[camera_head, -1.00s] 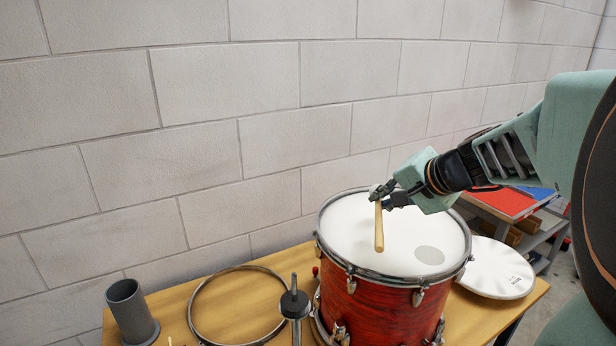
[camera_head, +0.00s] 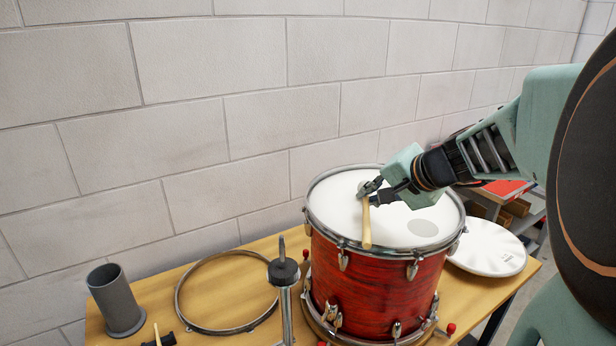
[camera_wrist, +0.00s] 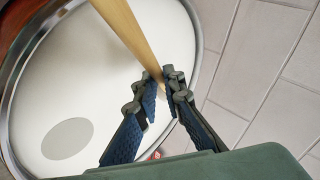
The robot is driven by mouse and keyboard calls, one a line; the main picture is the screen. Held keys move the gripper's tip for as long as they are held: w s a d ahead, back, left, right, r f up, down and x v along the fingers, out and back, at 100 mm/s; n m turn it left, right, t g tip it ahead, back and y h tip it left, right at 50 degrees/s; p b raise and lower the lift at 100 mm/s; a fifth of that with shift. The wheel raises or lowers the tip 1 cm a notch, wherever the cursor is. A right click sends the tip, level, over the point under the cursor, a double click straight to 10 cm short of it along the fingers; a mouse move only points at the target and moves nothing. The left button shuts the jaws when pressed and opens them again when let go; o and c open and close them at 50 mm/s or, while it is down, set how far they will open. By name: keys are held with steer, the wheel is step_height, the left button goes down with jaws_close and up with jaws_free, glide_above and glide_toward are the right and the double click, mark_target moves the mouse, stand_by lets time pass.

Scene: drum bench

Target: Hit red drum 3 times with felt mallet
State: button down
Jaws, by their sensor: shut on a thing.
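The red drum (camera_head: 375,285) stands on the bench with its white head facing up; the head also shows in the wrist view (camera_wrist: 85,85). My gripper (camera_head: 368,194) is over the head's left part. In the wrist view, my gripper (camera_wrist: 165,85) is shut on the wooden handle of the felt mallet (camera_wrist: 128,25). A pale felt end seems to show beside the fingers, partly hidden. I cannot tell whether it touches the head.
A grey tube holder (camera_head: 115,302) and a metal hoop (camera_head: 179,307) are on the wooden bench (camera_head: 152,287) at left. A metal stand (camera_head: 284,272) rises close to the drum's left. A white round drumhead (camera_head: 492,248) lies at right. A block wall (camera_head: 180,120) stands behind.

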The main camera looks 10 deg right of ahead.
step_height(320, 180, up, 5)
steer(key=p, duration=0.3)
steer(key=shift+p, duration=0.35)
steer(key=shift+a+r+p, duration=0.1)
steer(key=shift+p, duration=0.4)
steer(key=shift+w+g+p, duration=0.1)
steer(key=shift+g+p, duration=0.2)
steer(key=shift+p, duration=0.15)
steer(key=shift+w+a+f+n+g+y+p, duration=0.1)
steer(key=shift+a+f+n+g+y+p, duration=0.35)
steer(key=shift+p, duration=0.55)
steer(key=shift+f, duration=0.1)
